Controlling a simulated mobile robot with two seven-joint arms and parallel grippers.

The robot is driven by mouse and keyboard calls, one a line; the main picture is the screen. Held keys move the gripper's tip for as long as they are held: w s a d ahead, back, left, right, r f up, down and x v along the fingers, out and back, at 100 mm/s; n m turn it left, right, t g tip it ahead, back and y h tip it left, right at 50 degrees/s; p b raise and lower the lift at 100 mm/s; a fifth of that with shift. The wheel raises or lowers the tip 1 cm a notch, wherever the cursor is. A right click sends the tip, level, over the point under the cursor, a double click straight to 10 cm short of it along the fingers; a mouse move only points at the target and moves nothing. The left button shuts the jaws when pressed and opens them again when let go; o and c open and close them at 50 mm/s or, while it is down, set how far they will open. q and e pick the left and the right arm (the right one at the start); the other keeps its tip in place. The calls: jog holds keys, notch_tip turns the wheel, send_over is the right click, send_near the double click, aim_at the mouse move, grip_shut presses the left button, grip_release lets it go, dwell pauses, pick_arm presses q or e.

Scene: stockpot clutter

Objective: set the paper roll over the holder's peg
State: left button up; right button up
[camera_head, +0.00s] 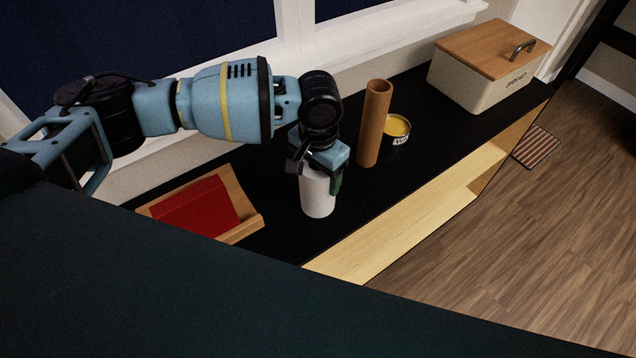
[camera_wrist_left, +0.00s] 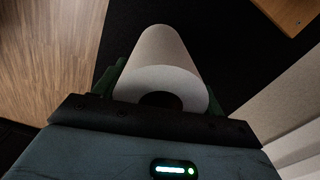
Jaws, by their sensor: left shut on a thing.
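The white paper roll (camera_head: 318,195) is upright at the black counter, below my left gripper (camera_head: 320,183). My left gripper is shut on its upper part, with a green finger showing at its right side. I cannot tell whether its base touches the counter. In the left wrist view the paper roll (camera_wrist_left: 165,65) lies between the green fingers, and its open end shows a dark hole. No holder or peg is clearly visible; a tall brown cylinder (camera_head: 375,124) stands upright to the right, apart from the roll, and I cannot tell whether it is the peg. My right gripper is out of view.
A tin with yellow contents (camera_head: 397,129) stands behind the brown cylinder. A wooden stand with a red panel (camera_head: 200,207) is left of the roll. A cream bin with a wooden lid (camera_head: 490,60) is at the far right. The counter's front edge is close to the roll.

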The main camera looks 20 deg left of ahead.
pick_arm(q)
jog(key=shift+r, duration=0.15)
jog(key=s+d+r, duration=0.1)
jog(key=s+d, duration=0.1)
jog(key=d, duration=0.3)
jog(key=s+d+r, duration=0.2)
jog(key=d, duration=0.3)
jog(key=s+d+r, duration=0.1)
jog(key=s+d, duration=0.1)
jog(key=d, duration=0.2)
jog(key=shift+s+d+r, duration=0.15)
jog(key=shift+d+r, duration=0.25)
jog(key=s+a+n, duration=0.1)
jog(key=a, duration=0.6)
jog(key=s+a+r+n, duration=0.1)
jog(key=a+n, duration=0.1)
jog(key=a, duration=0.6)
jog(key=s+a+r+n, duration=0.1)
jog(key=a, duration=0.6)
jog(key=shift+a+r+n, duration=0.15)
jog(key=shift+a+n, duration=0.1)
jog(key=shift+n, duration=0.15)
